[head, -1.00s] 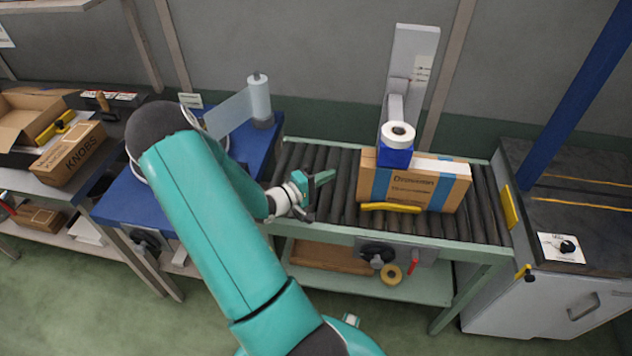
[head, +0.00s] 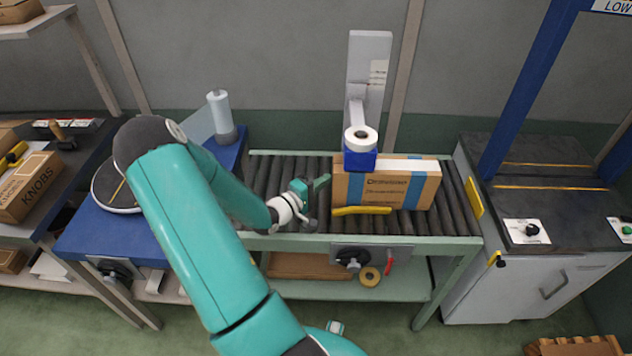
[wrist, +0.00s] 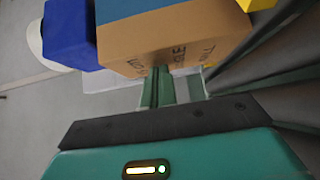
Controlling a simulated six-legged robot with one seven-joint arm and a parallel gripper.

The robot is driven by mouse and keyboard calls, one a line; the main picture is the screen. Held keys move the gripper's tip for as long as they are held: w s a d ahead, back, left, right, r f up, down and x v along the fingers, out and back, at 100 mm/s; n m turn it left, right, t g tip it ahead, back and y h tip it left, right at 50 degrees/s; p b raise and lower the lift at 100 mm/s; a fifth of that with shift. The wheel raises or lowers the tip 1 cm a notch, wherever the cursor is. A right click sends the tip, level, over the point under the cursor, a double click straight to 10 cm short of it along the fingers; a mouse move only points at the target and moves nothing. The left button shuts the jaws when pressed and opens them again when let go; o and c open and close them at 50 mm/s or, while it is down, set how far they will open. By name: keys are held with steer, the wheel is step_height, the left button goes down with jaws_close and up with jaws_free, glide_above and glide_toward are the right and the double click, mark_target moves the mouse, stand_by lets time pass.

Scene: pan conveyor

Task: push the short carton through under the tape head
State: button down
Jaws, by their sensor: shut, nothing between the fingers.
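The carton (head: 400,190) is brown with blue bands and stands upright on the roller conveyor (head: 456,205). The blue tape head (head: 360,161), with a white roll on top, sits over the carton's left part. My gripper (head: 322,184) is shut and empty at the carton's left end; I cannot tell from the head view whether it touches. In the wrist view the shut fingers (wrist: 158,88) point at the carton's printed end face (wrist: 180,48), at or very near it. The tape head (wrist: 70,35) shows to the left there.
A yellow bar (head: 362,210) runs along the carton's near side. Rollers are bare right of the carton, up to a dark-topped cabinet (head: 560,205) with a blue post. A blue table (head: 100,225) with an upright roll (head: 221,115) adjoins on the left.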

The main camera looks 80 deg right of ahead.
mark_target(353, 188)
steer(key=s, duration=0.3)
steer(key=s+d, duration=0.1)
steer(key=s, duration=0.3)
steer(key=s+d, duration=0.1)
steer(key=s, duration=0.2)
steer(key=shift+s+d, duration=0.1)
steer(key=shift+s, duration=0.05)
